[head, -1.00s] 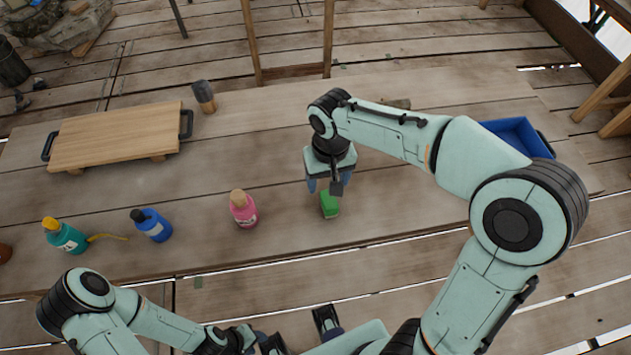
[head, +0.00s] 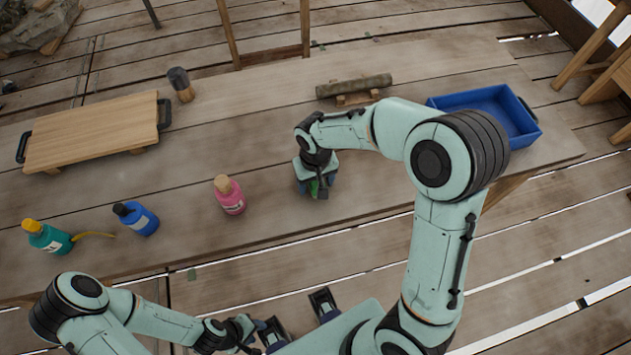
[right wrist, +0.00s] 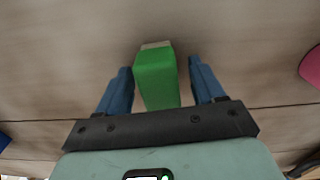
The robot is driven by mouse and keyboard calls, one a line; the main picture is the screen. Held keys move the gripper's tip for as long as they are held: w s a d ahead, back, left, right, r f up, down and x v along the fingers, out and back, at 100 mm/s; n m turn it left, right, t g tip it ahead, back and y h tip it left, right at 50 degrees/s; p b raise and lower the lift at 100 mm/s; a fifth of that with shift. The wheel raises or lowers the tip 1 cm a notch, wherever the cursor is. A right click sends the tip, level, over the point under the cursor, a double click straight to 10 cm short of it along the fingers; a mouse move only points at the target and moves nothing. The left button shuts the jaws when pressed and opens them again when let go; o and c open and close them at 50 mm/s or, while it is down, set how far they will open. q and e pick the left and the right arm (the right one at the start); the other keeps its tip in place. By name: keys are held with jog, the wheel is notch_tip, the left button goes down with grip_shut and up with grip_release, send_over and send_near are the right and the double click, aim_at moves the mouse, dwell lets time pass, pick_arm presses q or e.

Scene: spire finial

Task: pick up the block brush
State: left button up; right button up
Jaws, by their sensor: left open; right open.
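The block brush is a small green block with a pale strip at one end. In the right wrist view the block brush (right wrist: 157,78) stands between the two blue fingers of my right gripper (right wrist: 160,85), with a gap on each side. In the head view my right gripper (head: 316,190) is over the block brush, and only a sliver of green shows between the fingers. The right gripper is open. My left gripper (head: 262,335) is open and empty at the bottom, in front of the table, away from the brush.
A pink bottle (head: 229,195) stands left of my right gripper. A blue bottle (head: 136,218) and a teal bottle (head: 46,237) are further left. A wooden board (head: 92,132), a dark-topped cylinder (head: 181,85), a log (head: 353,87) and a blue tray (head: 520,140) lie further back.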

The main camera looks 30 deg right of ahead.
jog(key=shift+f, duration=0.2)
jog(key=c, duration=1.1)
jog(key=shift+o, duration=0.2)
jog(key=shift+r, duration=0.1)
pick_arm(q)
jog(key=r+p, duration=0.1)
jog(key=w+r+p, duration=0.1)
jog(key=r, duration=0.1)
jog(key=shift+w+p, duration=0.15)
jog(key=shift+p, duration=0.15)
pick_arm(e)
notch_tip(320, 180, up, 20)
